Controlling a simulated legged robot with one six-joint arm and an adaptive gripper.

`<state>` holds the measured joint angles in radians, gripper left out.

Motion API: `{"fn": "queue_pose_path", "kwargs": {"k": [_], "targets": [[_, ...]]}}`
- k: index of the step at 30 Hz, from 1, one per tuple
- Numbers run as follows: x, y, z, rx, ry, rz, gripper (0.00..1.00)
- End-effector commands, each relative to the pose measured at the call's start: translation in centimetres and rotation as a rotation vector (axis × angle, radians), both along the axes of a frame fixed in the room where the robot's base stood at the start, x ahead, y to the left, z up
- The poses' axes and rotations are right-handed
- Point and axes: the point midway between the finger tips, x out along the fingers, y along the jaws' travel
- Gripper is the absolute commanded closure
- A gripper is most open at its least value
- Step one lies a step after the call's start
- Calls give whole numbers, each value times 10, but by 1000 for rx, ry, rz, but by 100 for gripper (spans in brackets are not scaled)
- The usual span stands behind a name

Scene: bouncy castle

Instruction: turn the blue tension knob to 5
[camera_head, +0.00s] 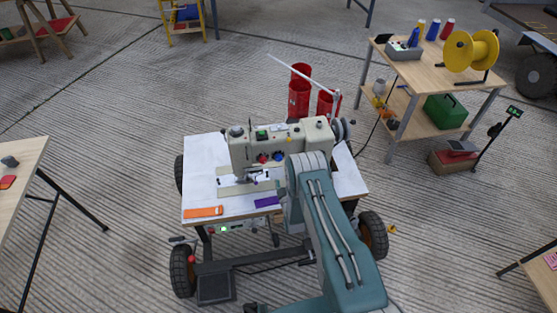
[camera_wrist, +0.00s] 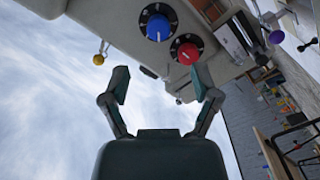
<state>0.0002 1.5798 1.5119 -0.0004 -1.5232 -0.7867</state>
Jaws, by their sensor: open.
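The blue tension knob (camera_wrist: 158,27) is round, sits on a black dial with pale marks, and is on the face of the sewing machine (camera_head: 265,140). A red knob (camera_wrist: 187,53) on a similar dial is beside it. In the head view the blue knob is small, near the machine's middle, and its number cannot be read. In the wrist view my gripper (camera_wrist: 162,82) is open and empty. Its two fingers point toward the dials, and the blue knob lies beyond and between the fingertips, apart from them. In the head view my arm hides part of the machine's right side.
A wooden cart (camera_head: 425,73) with a yellow spool (camera_head: 471,50) is at the back right.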

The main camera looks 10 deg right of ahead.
Motion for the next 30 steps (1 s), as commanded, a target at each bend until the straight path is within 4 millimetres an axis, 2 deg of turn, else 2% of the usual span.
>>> {"fn": "queue_pose_path", "kwargs": {"k": [9,16,22,30], "targets": [[53,0,0,1,-1,0,21],[84,0,0,1,0,0,21],[96,0,0,1,1,-1,21],[97,0,0,1,2,-1,21]]}}
